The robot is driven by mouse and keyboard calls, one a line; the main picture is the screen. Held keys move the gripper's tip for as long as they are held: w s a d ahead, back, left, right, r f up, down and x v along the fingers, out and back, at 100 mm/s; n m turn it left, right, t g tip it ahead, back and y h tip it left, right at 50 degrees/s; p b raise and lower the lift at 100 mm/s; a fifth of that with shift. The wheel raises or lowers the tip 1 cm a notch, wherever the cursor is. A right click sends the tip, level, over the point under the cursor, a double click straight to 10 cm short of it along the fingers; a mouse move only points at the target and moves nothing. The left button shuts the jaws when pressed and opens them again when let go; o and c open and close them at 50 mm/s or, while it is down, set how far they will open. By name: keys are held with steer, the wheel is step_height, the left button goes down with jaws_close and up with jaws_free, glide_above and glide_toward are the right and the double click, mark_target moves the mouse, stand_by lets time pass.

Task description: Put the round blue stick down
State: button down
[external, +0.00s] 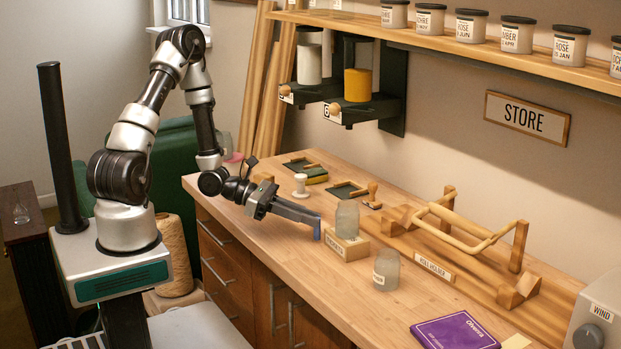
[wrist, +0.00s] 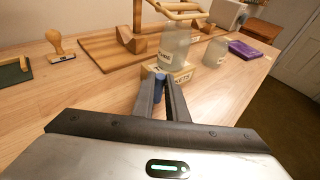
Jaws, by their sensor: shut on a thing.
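The round blue stick (external: 317,231) is upright between the fingertips of my gripper (external: 312,217). It also shows in the wrist view (wrist: 159,88), between the dark fingers of my gripper (wrist: 161,92). My gripper is shut on it, low over the wooden worktop (external: 262,232), near the front edge. The upper part of the stick is hidden by the fingers. I cannot tell whether its lower end touches the worktop.
A labelled wooden block (external: 346,247) and a glass jar (external: 347,220) stand just right of the stick. Another jar (external: 386,270) is farther right. A wooden rack (external: 470,235) lies behind. A stamp (wrist: 57,46) stands at the back. The worktop left of my gripper is clear.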

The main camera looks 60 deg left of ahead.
step_height(320, 180, up, 8)
steer(key=p, duration=0.1)
steer(key=w+a+n+t+y+b, duration=0.2)
steer(key=w+a+b, duration=0.45)
steer(key=a, duration=0.25)
steer(key=w+a+n+t+y+b, duration=0.1)
steer(key=w+a+n+y+b, duration=0.15)
steer(key=w+a+b, duration=0.4)
steer(key=shift+y, duration=0.25)
steer(key=shift+s+a+f+b, duration=0.25)
steer(key=shift+a+f+b, duration=0.15)
steer(key=shift+f, duration=1.05)
steer(key=shift+s+a+f+b, duration=0.3)
steer(key=shift+f+b, duration=0.1)
steer(key=shift+f, duration=1.1)
steer(key=shift+s+a+f+b, duration=0.3)
steer(key=shift+f+b, duration=0.1)
steer(key=shift+f, duration=1.05)
steer(key=shift+f, duration=0.1)
steer(key=shift+f+b, duration=0.15)
steer(key=shift+b, duration=0.15)
steer(key=c, duration=1.8)
jaws_free()
steer(key=shift+o, duration=0.2)
